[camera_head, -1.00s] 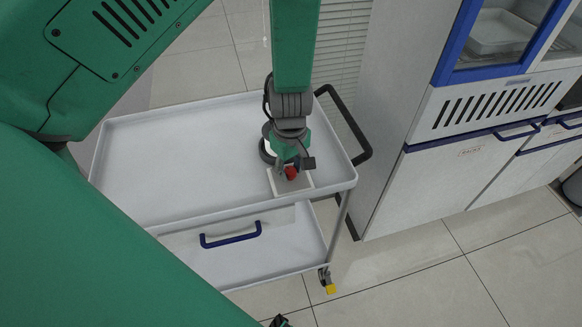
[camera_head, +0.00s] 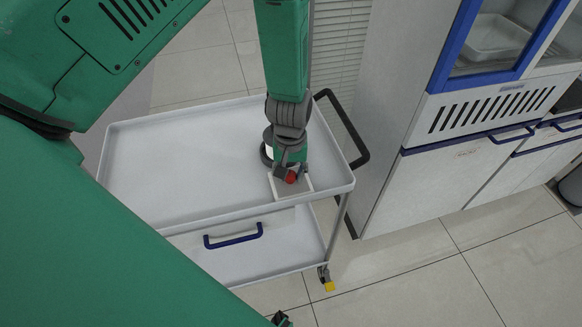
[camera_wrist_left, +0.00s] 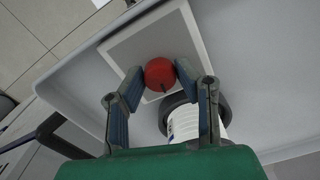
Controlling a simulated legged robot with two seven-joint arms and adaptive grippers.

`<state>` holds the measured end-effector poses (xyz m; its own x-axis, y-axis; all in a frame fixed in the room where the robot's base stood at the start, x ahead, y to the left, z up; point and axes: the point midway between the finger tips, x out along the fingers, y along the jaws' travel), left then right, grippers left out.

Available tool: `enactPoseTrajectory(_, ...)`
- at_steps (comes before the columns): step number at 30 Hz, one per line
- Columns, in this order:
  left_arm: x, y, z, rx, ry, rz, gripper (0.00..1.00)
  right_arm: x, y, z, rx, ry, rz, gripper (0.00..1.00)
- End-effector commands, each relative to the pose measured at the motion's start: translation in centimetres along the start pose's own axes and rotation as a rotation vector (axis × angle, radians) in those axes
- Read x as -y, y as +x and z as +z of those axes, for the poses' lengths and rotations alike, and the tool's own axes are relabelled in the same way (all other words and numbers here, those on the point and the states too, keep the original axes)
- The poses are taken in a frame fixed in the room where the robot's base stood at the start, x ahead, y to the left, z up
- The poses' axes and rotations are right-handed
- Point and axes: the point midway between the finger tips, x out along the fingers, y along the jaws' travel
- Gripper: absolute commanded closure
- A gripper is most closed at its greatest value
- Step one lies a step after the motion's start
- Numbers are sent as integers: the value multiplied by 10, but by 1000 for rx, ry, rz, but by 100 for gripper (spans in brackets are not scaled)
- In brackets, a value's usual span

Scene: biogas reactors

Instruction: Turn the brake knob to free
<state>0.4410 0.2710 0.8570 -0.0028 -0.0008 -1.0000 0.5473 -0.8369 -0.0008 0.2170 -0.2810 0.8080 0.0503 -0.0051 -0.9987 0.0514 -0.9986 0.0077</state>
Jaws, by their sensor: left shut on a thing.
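The red brake knob (camera_head: 291,178) sits on a pale square plate (camera_head: 307,184) near the front right corner of the white cart's top tray. My left gripper (camera_head: 290,174) comes down over the knob from above. In the left wrist view the red knob (camera_wrist_left: 159,73) is between the two fingertips of my left gripper (camera_wrist_left: 160,76), which is shut on it. The same plate (camera_wrist_left: 122,48) lies beneath the knob. The fingers partly hide the knob in the head view. Only a small dark piece at the bottom edge of the head view may be my right gripper.
The white cart (camera_head: 165,165) has a raised rim, a black push handle (camera_head: 345,125) at right and a lower shelf with a blue handle (camera_head: 233,241). A white cylinder in a dark ring (camera_wrist_left: 185,122) stands close beside the plate. A white cabinet (camera_head: 440,185) stands at right.

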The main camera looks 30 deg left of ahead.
Motion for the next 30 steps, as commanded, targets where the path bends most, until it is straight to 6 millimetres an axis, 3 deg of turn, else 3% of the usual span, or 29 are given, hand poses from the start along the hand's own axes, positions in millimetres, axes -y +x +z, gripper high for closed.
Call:
enactPoseTrajectory(13, -2, -2, -4, -10, 303, 4, 100, 0, -11, 0, 0, 0, 0, 60)
enactPoseTrajectory(30, -2, -2, -4, -12, 385, 4, 100, 0, -12, -1, 0, 0, 0, 60)
